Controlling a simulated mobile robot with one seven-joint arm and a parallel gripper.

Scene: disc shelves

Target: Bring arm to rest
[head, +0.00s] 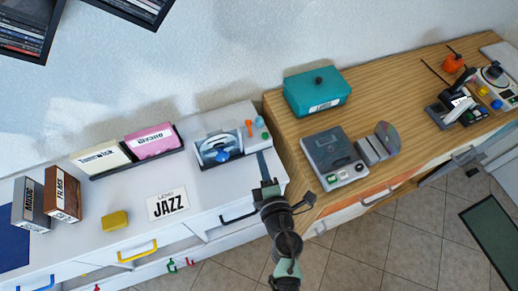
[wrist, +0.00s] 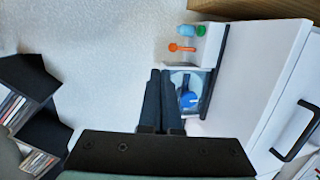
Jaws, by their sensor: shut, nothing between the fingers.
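My gripper (head: 266,184) hangs over the front edge of the white cabinet (head: 90,229), near where it meets the wooden cabinet, in the head view. In the wrist view my gripper (wrist: 161,78) shows its two dark fingers close together, with nothing seen between them. My arm reaches up from the bottom of the head view. A tray with discs (head: 219,149) stands on the white top behind and left of the gripper. In the wrist view the disc tray (wrist: 197,92) lies just right of the fingertips, and I cannot tell how far below.
A teal box (head: 317,92) and a grey disc player (head: 334,159) stand on the wooden top. A JAZZ card (head: 167,204), a yellow block (head: 115,220) and label boxes (head: 62,193) are on the white top. Wall racks (wrist: 32,110) show left in the wrist view. Floor (head: 410,235) is clear in front.

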